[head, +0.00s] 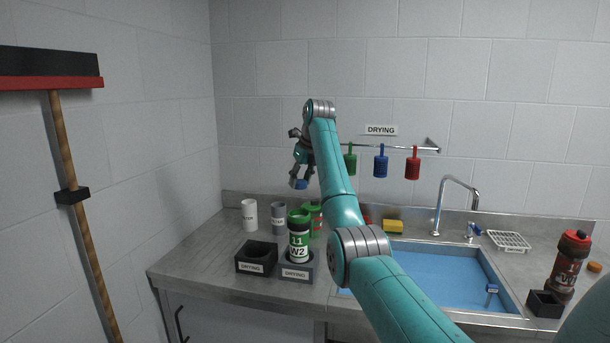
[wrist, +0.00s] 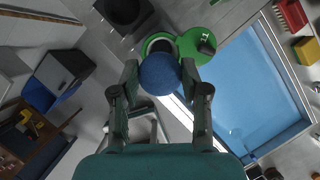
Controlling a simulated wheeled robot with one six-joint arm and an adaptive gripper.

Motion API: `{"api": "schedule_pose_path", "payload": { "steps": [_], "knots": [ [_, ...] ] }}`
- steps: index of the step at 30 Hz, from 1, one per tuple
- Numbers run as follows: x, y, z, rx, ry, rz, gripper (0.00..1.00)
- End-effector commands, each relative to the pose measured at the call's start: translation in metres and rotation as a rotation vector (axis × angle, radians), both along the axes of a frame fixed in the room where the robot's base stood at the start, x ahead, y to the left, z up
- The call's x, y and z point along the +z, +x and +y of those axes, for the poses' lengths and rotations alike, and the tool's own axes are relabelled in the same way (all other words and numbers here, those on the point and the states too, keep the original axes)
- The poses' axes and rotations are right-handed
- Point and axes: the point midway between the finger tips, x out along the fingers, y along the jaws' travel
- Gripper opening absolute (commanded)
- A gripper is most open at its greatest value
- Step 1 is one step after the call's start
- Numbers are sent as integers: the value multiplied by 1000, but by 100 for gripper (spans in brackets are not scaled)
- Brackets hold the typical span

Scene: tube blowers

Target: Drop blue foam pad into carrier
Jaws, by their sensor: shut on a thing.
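The blue foam pad (wrist: 160,74) is a round piece between the fingertips of my gripper (wrist: 160,78), which is shut on it. In the head view my gripper (head: 301,172) holds the pad (head: 299,184) high above the counter. The carrier (head: 299,246) is a white-and-green canister marked T1 W2, standing upright in a dark holder. In the wrist view a round opening with a green rim (wrist: 156,38) shows just beyond the pad, which partly hides it. A green lid (wrist: 196,47) marked 1 is swung out to the right of the opening.
An empty dark holder (head: 256,258) labelled DRYING stands left of the carrier. A white cup (head: 250,215), a grey cup (head: 279,219) and another green item (head: 315,216) stand behind. The blue sink (head: 440,271) is to the right. Green, blue and red brushes hang from a rail (head: 400,148).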

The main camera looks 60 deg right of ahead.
Motion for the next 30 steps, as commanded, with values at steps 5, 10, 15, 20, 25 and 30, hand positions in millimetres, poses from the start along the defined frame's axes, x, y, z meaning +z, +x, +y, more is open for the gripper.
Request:
{"api": "schedule_pose_path", "payload": {
  "steps": [5, 10, 15, 20, 25, 30],
  "knots": [
    [13, -9, -11, -78, 1, 1, 31],
    [2, -9, -12, -83, 1, 2, 31],
    [-17, -9, -11, -82, 2, 1, 31],
    [-33, -9, -11, -81, 1, 1, 31],
    [-42, -9, -11, -80, 1, 1, 31],
    [-45, -9, -11, -80, 1, 1, 31]
  ]
}}
